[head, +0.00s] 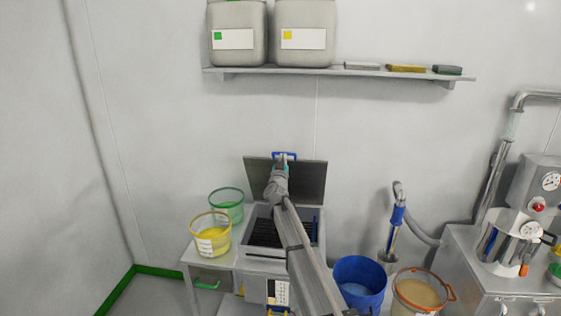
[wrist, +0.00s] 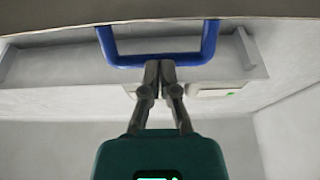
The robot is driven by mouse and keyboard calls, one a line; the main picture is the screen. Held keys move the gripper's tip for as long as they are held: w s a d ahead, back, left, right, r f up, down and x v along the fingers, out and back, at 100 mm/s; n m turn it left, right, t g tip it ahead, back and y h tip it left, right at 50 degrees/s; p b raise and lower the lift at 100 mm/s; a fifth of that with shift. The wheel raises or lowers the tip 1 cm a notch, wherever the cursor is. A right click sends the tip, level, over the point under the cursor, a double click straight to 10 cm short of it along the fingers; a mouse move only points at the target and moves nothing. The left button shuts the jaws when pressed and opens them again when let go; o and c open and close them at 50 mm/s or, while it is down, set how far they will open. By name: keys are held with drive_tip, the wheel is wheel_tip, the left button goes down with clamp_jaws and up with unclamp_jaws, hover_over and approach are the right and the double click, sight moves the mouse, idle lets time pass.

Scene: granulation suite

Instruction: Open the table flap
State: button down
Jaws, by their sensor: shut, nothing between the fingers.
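The table flap (head: 312,182) is a grey plate standing raised, near upright, at the back of the open bin (head: 252,252) in the table. Its blue handle (head: 291,155) is at the top edge; in the wrist view the blue U-shaped handle (wrist: 122,60) hangs from the flap's edge (wrist: 60,12). My gripper (head: 281,166) is at the handle in the head view. In the wrist view its two fingers (wrist: 159,68) are shut together at the handle's crossbar, with nothing held between them. Whether the tips touch the bar I cannot tell.
A yellow bucket (head: 210,240) and a green-rimmed bucket (head: 227,205) stand left of the bin. A blue bucket (head: 360,280) and an orange-rimmed bucket (head: 420,292) stand to the right. A wall shelf (head: 340,71) with two canisters (head: 304,30) is above the flap.

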drive_tip(key=f+p+x, duration=0.2)
drive_tip(key=p+x, duration=0.2)
drive_tip(key=x, duration=1.8)
drive_tip(key=shift+w+d, duration=0.2)
drive_tip(key=shift+w, duration=0.4)
drive_tip(key=shift+s, duration=0.1)
drive_tip(key=s+a+r+p, duration=0.1)
drive_tip(key=s+r+p, duration=0.3)
drive_tip(key=s, duration=0.9)
drive_tip(key=shift+a+p, duration=0.2)
drive_tip(key=shift+p, duration=0.25)
drive_tip(key=shift+s+r, duration=0.1)
